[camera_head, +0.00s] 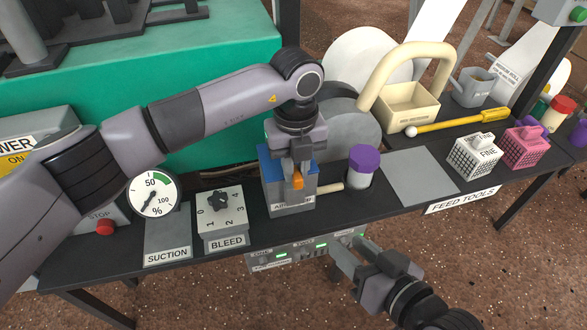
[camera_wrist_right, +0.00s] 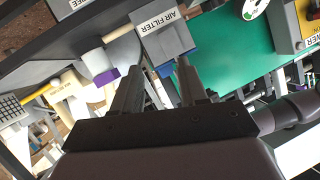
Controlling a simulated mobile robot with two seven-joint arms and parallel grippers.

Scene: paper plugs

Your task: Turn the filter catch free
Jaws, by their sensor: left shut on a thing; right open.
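The air filter box (camera_head: 271,190), grey with a blue lid, stands on the dark bench in the middle of the head view. Its labelled front also shows in the right wrist view (camera_wrist_right: 163,22). An orange catch (camera_head: 297,181) sits at the box's upper front. My left gripper (camera_head: 298,174) reaches down from above and is shut on the catch, hiding part of it and of the lid. My right gripper (camera_head: 348,252) is open and empty, low in front of the bench's front edge; its two fingers show apart in the right wrist view (camera_wrist_right: 158,82).
A purple-capped jar (camera_head: 361,168) stands close right of the box. The bleed dial block (camera_head: 222,217) and suction gauge (camera_head: 154,194) stand to the left. A bare grey pad (camera_head: 418,176) lies right of the jar. Filter cages, a scoop and a yellow-handled tool are further right.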

